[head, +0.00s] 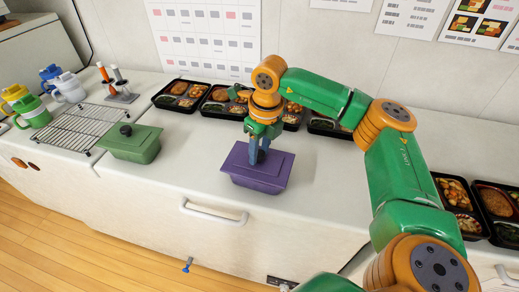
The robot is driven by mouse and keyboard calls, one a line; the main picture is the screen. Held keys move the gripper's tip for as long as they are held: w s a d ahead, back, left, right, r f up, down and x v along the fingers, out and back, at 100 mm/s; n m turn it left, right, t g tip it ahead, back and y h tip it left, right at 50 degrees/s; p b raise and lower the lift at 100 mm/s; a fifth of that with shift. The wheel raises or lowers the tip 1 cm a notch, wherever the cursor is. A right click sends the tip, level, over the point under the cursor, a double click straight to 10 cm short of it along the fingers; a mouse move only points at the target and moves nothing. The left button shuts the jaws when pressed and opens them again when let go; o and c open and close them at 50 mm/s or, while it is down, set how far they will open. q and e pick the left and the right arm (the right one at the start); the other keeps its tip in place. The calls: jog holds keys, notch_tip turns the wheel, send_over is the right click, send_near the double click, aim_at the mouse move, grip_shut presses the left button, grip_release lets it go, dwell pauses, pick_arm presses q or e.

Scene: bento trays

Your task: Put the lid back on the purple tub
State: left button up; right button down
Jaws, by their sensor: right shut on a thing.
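The purple tub (258,186) stands on the white counter near its front edge, in the middle of the head view. Its purple lid (279,168) lies over the top of the tub and looks about level. I cannot tell whether a small gap is left between lid and rim. A dark round knob (261,156) stands on the lid. My right gripper (258,153) points down from above and is shut on the knob; its fingers hide part of it. My left gripper is not in view.
A green lidded tub (130,148) stands to the left, beside a wire rack (84,127). Several black bento trays (180,94) line the back, with more at the right (459,200). Counter between the tubs is clear.

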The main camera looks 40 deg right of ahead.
grip_release()
dwell(0.4)
jog(key=shift+r, duration=0.1)
notch_tip(320, 180, up, 7)
jog(key=p, duration=0.6)
jog(key=shift+c, duration=0.2)
grip_shut()
jog(key=shift+f, duration=0.3)
dwell(1.1)
